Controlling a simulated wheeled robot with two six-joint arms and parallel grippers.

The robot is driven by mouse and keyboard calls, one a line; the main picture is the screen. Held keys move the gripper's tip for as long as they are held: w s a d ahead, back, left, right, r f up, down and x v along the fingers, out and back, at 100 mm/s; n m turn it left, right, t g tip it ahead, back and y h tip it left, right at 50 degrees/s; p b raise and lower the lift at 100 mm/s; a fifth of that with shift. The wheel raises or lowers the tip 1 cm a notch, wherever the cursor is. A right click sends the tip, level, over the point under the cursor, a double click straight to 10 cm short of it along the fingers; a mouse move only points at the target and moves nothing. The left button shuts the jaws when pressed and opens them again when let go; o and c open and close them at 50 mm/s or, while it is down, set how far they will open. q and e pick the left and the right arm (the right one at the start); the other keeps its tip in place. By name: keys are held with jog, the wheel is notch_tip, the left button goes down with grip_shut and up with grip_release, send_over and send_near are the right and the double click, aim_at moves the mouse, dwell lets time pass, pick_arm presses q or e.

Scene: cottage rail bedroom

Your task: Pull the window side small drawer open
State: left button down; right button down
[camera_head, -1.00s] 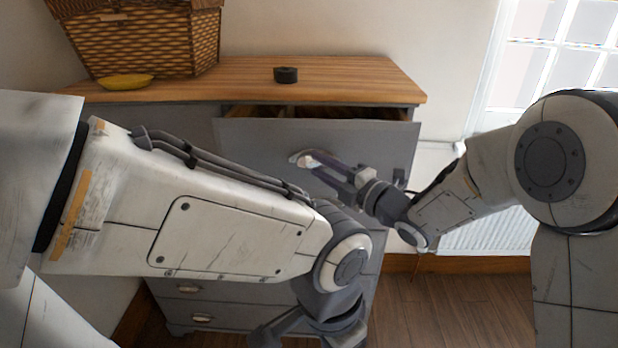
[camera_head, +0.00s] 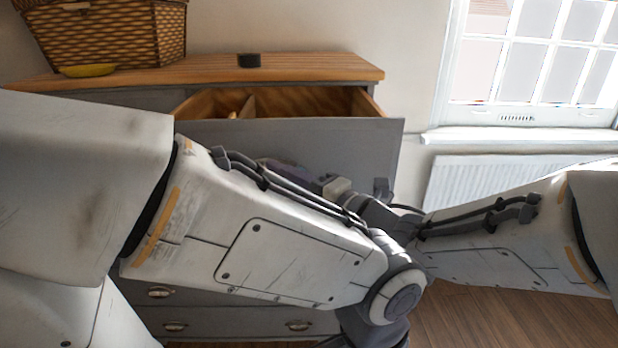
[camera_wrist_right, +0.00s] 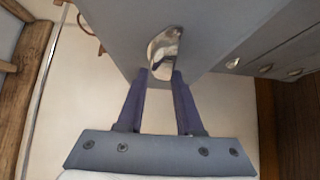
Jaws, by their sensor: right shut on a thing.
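The window side small drawer (camera_head: 350,140) is the grey top drawer at the right of the chest. It stands pulled out, and its wooden inside shows behind the grey front. My right gripper (camera_wrist_right: 163,74) is shut on its shiny metal cup handle (camera_wrist_right: 163,48) in the right wrist view. In the head view my left forearm hides the handle and most of the right gripper; only part of its purple fingers shows. My left arm crosses in front of the chest, and its fingers are out of view below.
The chest's wooden top (camera_head: 320,68) bears a wicker basket (camera_head: 105,35), a yellow dish (camera_head: 88,70) and a small dark round object (camera_head: 249,60). A window (camera_head: 540,60) and a white radiator (camera_head: 480,180) are at the right. Wooden floor (camera_head: 470,320) shows at lower right.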

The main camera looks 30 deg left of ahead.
jog(key=shift+f, duration=0.45)
jog(key=c, duration=0.7)
grip_release()
jog(key=shift+r, duration=0.15)
jog(key=shift+d+r, duration=0.1)
jog(key=b+v, duration=0.1)
jog(key=v, duration=0.9)
jog(key=shift+s+d, duration=0.1)
jog(key=shift+d, duration=0.05)
